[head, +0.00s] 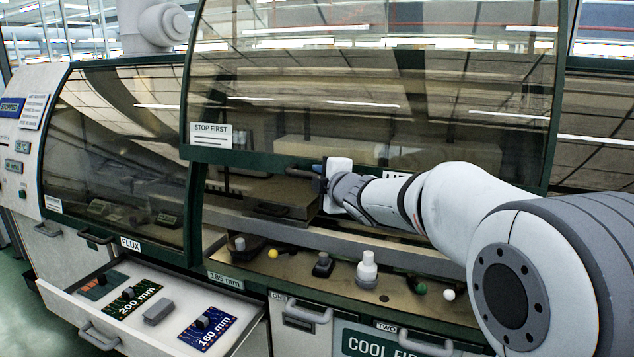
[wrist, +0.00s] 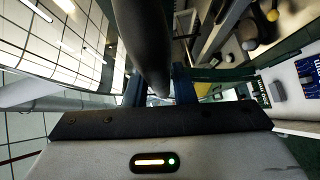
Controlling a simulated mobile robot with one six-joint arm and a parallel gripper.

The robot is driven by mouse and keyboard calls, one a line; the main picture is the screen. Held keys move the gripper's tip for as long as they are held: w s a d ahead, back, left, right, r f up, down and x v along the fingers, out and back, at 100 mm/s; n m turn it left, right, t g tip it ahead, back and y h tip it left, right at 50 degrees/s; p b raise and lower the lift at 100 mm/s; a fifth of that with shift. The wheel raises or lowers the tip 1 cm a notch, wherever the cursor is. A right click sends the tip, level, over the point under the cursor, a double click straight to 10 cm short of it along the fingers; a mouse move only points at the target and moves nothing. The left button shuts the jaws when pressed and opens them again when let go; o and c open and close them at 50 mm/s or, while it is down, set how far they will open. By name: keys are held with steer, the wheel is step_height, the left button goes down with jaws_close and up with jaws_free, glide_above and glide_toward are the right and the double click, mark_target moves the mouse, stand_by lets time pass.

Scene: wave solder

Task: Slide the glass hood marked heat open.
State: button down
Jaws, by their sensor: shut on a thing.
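The glass hood (head: 370,90) is a large tinted pane in a dark green frame, with a sign reading "STOP FIRST" at its lower left. It stands raised above the open front of the machine's middle section. The label on its lower rail is mostly hidden behind my arm; only its first letter or so shows. My gripper (head: 319,170) is at the hood's lower edge, shut on its dark bar handle (head: 300,173). In the wrist view the handle (wrist: 143,40) runs between the blue fingers of my gripper (wrist: 158,88).
The flux hood (head: 115,150) at left is down. Below it a white drawer (head: 105,335) is pulled out, holding "200 mm" and "160 mm" boards. Under the raised hood, a ledge (head: 335,283) carries several knobs and a white bottle (head: 367,268). A "STOPPED" display (head: 11,108) is at far left.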

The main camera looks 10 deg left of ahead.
steer(key=shift+r, duration=0.35)
steer(key=c, duration=1.2)
jaws_free()
steer(key=shift+f, duration=0.1)
steer(key=v, duration=0.7)
steer(key=shift+s+d+b, duration=0.2)
steer(key=shift+s+b, duration=0.1)
steer(key=shift+b, duration=0.1)
